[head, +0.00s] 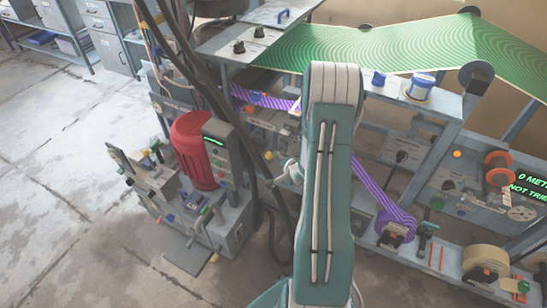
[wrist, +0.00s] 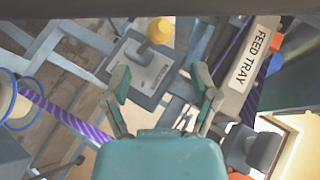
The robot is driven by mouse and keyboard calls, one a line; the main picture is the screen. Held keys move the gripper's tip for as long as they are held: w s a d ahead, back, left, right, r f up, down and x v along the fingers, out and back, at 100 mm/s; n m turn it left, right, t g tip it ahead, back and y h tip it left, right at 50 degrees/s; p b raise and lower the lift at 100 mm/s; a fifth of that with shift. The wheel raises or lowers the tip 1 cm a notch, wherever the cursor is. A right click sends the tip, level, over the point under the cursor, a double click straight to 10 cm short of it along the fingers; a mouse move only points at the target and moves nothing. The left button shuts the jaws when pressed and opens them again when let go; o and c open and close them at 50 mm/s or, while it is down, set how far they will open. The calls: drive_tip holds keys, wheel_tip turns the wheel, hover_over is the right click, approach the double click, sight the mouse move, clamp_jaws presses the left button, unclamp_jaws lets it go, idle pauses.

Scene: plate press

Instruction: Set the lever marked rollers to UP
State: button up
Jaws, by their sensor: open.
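My gripper (wrist: 161,82) is open in the wrist view, with its two fingers apart and nothing between them. A grey plate (wrist: 140,72) with a small raised part lies beyond the fingers. A round yellow knob (wrist: 160,30) shows at its upper edge, apart from the fingertips. I cannot read a rollers marking in either view, so I cannot tell whether this is the rollers lever or how it is set. In the head view my arm hides the gripper and the middle of the press.
A FEED TRAY sign (wrist: 255,55) stands close to the right finger. A purple striped band (head: 262,100) runs through the press. A green patterned sheet (head: 390,45) lies along the top. A red motor (head: 190,150) and hanging black cables are on the left. Floor is clear at far left.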

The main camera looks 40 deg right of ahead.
drive_tip(key=shift+v, duration=1.65)
drive_tip(key=shift+r, duration=0.1)
